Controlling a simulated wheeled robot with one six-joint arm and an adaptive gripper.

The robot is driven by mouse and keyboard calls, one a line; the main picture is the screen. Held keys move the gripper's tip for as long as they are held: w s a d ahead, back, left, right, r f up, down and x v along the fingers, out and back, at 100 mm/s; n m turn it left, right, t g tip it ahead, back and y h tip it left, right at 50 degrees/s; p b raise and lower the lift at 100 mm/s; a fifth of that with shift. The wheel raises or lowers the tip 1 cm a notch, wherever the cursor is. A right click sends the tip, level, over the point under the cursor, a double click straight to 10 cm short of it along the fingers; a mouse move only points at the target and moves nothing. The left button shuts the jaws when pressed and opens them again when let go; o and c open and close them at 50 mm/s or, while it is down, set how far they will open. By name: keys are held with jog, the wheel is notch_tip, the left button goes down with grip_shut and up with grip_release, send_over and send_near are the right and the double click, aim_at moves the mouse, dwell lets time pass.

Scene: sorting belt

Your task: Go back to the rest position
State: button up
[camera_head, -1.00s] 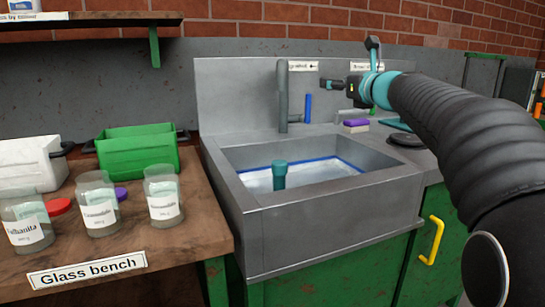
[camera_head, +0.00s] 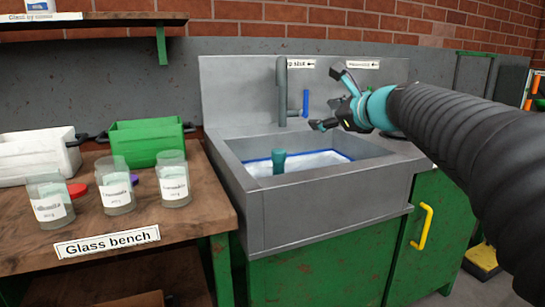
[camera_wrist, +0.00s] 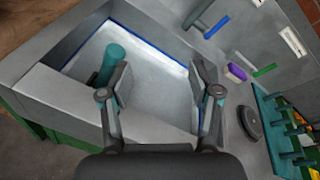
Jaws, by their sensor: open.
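My gripper (camera_head: 325,98) is open and empty above the right rear part of the sink (camera_head: 315,190). Its two fingers are spread apart in the wrist view (camera_wrist: 160,95), with the light sink floor below them. A teal upright piece (camera_head: 279,161) stands in the sink basin; it also shows in the wrist view (camera_wrist: 112,63), close to the left finger. The rest position itself is not marked in any view.
A grey tap with a blue handle (camera_head: 306,103) rises at the sink's back. The glass bench (camera_head: 130,222) at left holds several labelled jars, a green crate (camera_head: 146,146) and a white crate (camera_head: 38,160). A purple sponge (camera_wrist: 236,72) and a teal rack (camera_wrist: 285,135) lie right of the basin.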

jog(key=s+d+f+n+g+h+b, duration=0.2)
jog(key=s+f+n+g+h, duration=0.5)
jog(key=s+f+n, duration=1.6)
jog(key=s+d+f+g, duration=0.1)
jog(key=s+f, duration=0.8)
jog(key=s, duration=0.2)
jog(key=shift+d+n, duration=0.2)
jog(key=shift+n, duration=0.1)
jog(key=shift+f, duration=0.1)
